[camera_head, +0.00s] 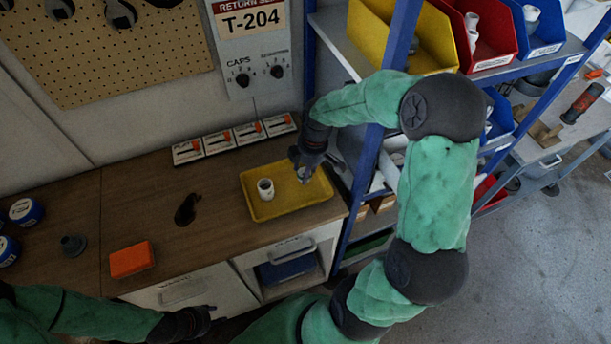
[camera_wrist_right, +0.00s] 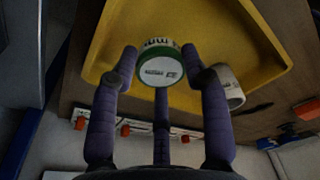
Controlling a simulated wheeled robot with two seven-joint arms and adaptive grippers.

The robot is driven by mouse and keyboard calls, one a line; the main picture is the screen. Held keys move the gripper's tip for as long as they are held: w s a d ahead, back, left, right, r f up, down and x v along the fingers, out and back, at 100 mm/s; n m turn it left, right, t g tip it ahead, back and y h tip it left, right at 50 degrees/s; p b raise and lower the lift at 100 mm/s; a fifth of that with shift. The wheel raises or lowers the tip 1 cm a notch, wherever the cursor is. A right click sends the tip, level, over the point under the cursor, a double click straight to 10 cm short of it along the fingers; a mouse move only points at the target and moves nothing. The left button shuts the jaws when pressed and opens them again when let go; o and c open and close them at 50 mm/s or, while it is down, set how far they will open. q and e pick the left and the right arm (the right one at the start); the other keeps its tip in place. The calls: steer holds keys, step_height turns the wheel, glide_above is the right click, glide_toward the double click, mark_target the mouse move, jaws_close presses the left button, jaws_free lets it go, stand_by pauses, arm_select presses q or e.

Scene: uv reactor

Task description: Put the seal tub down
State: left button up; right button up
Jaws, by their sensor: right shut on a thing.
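The seal tub (camera_wrist_right: 158,68), white with a green rim and a printed label, sits between the fingers of my right gripper (camera_wrist_right: 160,75), which is shut on it. In the head view my right gripper (camera_head: 304,164) points down over the right part of the yellow tray (camera_head: 292,208), and the tub (camera_head: 304,174) is mostly hidden below it. Whether the tub touches the tray floor is hard to tell. My left gripper (camera_head: 203,316) is low at the bench's front edge; its fingers are too dark to read.
A white cup-like tub (camera_head: 265,188) stands in the tray's left part, close beside the held tub. An orange block (camera_head: 131,259), a black item (camera_head: 187,209) and several switch boxes (camera_head: 220,141) are on the bench. A blue shelf post (camera_head: 366,180) stands right of the tray.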

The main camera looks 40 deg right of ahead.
steer(key=shift+w+f, duration=0.1)
steer(key=shift+f, duration=1.5)
steer(key=shift+b, duration=0.3)
steer(key=shift+f, duration=0.2)
steer(key=o, duration=0.9)
steer(key=shift+o, duration=0.2)
steer(key=shift+r, duration=0.15)
steer(key=shift+r, duration=0.3)
steer(key=r, duration=0.3)
steer(key=d+r+p, duration=0.1)
steer(key=r, duration=0.3)
steer(key=s+r+p, duration=0.1)
steer(key=r, duration=0.3)
steer(key=shift+s+d+r, duration=0.1)
steer(key=shift+d+r, duration=0.05)
steer(key=shift+r, duration=0.05)
